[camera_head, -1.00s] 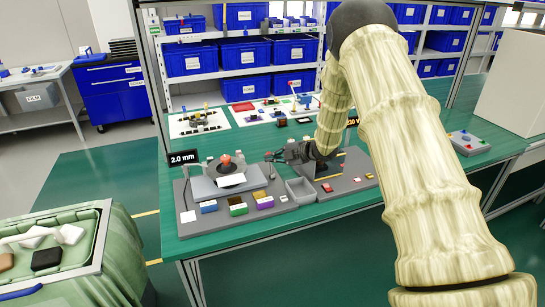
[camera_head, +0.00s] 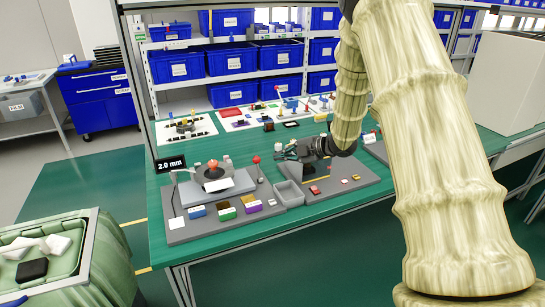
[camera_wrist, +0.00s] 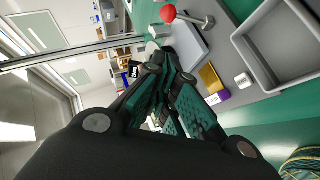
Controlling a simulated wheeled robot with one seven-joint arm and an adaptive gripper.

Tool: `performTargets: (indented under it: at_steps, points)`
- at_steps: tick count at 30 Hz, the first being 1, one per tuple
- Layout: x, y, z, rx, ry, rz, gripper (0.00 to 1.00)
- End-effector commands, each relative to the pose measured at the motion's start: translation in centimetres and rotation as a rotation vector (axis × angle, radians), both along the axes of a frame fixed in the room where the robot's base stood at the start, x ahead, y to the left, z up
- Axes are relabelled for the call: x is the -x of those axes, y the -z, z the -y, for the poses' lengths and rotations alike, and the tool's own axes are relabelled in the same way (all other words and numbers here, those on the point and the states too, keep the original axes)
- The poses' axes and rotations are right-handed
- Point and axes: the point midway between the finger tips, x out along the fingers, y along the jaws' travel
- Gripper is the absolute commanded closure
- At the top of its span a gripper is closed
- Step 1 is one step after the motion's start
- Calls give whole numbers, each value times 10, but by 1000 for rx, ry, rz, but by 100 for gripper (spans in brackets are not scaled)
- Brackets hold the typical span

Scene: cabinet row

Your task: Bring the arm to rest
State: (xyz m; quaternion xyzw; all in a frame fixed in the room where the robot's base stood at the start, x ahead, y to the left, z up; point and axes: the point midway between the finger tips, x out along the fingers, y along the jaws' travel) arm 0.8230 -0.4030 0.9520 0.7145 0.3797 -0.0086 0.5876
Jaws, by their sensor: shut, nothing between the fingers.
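My gripper (camera_head: 284,154) is at the end of my arm, above the green bench (camera_head: 330,222), over the back of the grey board near the small grey bin. It is shut, with nothing held. In the wrist view my gripper (camera_wrist: 152,72) has its dark fingers together, pointing away toward the shelves.
Below stand a grey tray (camera_head: 288,194), a board of small coloured blocks (camera_head: 225,213) and a red-knobbed lever (camera_head: 257,160). Blue bins (camera_head: 232,58) fill the shelves behind. A white box (camera_head: 510,85) stands at right. A green crate (camera_head: 95,255) is at lower left.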

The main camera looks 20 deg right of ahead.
Motion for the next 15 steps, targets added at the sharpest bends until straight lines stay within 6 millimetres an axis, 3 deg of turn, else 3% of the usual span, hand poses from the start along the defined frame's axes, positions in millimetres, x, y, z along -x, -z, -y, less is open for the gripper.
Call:
performTargets:
  at_steps: [8, 11, 15]
  points:
    - [3, 1, -5, -13, 9, -9, 100]
    - [5, 12, -26, -56, 40, -37, 100]
    - [16, 43, -81, -167, 135, -122, 100]
